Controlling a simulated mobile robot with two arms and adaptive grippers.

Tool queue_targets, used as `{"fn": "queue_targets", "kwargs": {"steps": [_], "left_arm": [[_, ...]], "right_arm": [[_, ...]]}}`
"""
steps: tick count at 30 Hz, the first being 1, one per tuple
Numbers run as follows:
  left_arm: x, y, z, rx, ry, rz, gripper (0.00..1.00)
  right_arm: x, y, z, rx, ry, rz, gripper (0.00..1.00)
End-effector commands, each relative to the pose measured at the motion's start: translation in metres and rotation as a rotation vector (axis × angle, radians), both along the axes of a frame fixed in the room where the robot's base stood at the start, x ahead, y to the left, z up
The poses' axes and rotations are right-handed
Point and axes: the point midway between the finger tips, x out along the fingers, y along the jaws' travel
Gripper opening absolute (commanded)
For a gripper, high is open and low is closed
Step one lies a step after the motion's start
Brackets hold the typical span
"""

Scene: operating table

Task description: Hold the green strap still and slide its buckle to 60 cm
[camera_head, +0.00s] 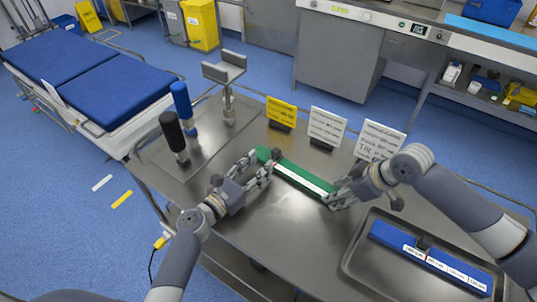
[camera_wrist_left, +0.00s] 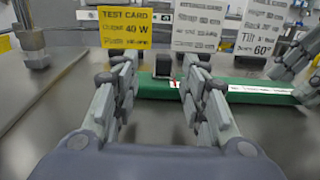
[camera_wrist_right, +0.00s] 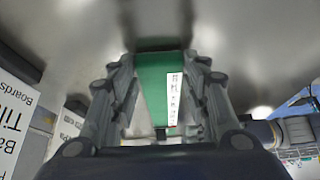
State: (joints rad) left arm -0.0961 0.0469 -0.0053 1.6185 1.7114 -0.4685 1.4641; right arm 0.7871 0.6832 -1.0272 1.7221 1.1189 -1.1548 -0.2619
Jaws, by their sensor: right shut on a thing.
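The green strap (camera_head: 291,172) with a white printed scale lies across the steel table. Its dark buckle (camera_head: 277,154) is near the strap's far left end. In the left wrist view the black buckle (camera_wrist_left: 163,67) stands ahead, between the spread fingers. My left gripper (camera_head: 262,162) is open at this end, close to the buckle. My right gripper (camera_head: 337,195) is shut on the strap's near right end. In the right wrist view the green strap (camera_wrist_right: 153,85) runs between the fingers, its scale (camera_wrist_right: 175,100) showing. The scale's numbers are too small to read.
A yellow card (camera_head: 281,110) and two white cards (camera_head: 326,126) stand behind the strap. A tray (camera_head: 352,262) at right holds a blue strap (camera_head: 440,266). Black and blue handles (camera_head: 172,131) stand at left beside a metal post (camera_head: 228,106). The table's near middle is clear.

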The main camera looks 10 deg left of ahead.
Motion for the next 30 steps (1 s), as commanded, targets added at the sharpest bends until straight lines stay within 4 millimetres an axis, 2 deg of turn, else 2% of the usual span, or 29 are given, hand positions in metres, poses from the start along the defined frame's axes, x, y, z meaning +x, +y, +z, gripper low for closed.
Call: {"fn": "queue_targets", "kwargs": {"steps": [3, 9, 21, 22, 24, 30], "left_arm": [[-0.019, 0.01, 0.0, 0.001, 0.002, 0.001, 0.4], [-0.034, 0.018, 0.0, 0.0, 0.001, 0.001, 0.4], [-0.036, 0.019, 0.0, 0.001, 0.0, 0.001, 0.4], [-0.036, 0.019, 0.0, 0.001, 0.0, 0.001, 0.4], [-0.036, 0.019, 0.0, 0.001, 0.0, 0.001, 0.4], [-0.035, 0.019, 0.0, 0.0, 0.0, 0.001, 0.4]], "right_arm": [[0.0, 0.0, 0.0, 0.0, 0.0, 0.001, 0.19], [0.0, 0.001, 0.0, 0.0, 0.001, 0.003, 0.19], [0.0, 0.001, 0.0, 0.001, -0.001, 0.002, 0.19], [0.0, 0.001, 0.0, 0.001, -0.001, 0.002, 0.5], [0.0, 0.001, 0.0, 0.001, -0.001, 0.002, 0.66], [0.0, 0.001, 0.0, 0.002, -0.001, 0.002, 0.66]]}}
